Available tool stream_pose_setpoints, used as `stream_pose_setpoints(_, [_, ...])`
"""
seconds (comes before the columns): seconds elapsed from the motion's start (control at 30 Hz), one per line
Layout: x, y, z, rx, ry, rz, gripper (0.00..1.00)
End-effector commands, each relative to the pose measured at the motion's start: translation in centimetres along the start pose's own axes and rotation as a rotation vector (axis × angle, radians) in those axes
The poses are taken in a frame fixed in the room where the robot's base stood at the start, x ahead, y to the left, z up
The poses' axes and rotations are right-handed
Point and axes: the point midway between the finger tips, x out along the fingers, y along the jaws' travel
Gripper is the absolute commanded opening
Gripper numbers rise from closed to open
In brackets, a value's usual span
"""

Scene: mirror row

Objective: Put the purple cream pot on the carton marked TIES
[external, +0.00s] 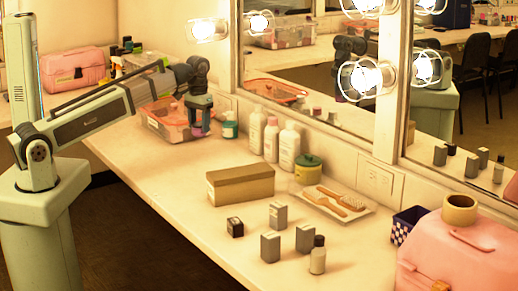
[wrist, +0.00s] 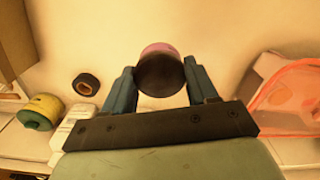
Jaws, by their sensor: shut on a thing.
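The purple cream pot (external: 199,127) is between the fingers of my gripper (external: 199,106), at the back of the counter by the clear box. In the wrist view, my gripper (wrist: 160,84) is shut on the pot's dark round top (wrist: 161,76), with a pink-purple edge showing beyond it. I cannot tell exactly how far the pot is above the counter. A brown lidded carton (external: 240,186) stands mid-counter, to the right and nearer the camera, with a bare top. I cannot read any marking on it. Its edge seems to show at the wrist view's left (wrist: 10,38).
Beside my gripper are an orange-rimmed clear box (external: 165,122) and a teal jar (external: 230,125). White bottles (external: 271,139) and a green-lidded pot (external: 308,168) stand along the mirror. A brush tray (external: 362,217) and several small grey boxes (external: 270,247) lie to the right.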

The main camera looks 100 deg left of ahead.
Motion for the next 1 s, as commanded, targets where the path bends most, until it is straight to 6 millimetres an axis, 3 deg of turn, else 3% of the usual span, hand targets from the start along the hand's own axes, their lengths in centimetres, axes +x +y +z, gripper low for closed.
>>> stream_pose_setpoints(0.1, [-0.6, 3.6, 0.7, 0.059, 0.000, 0.000, 0.26])
stream_pose_setpoints(0.6, [-3.6, 17.8, 5.2, 0.292, 0.000, 0.000, 0.26])
stream_pose_setpoints(1.0, [-6.3, 26.6, 9.7, 0.497, 0.000, 0.000, 0.26])
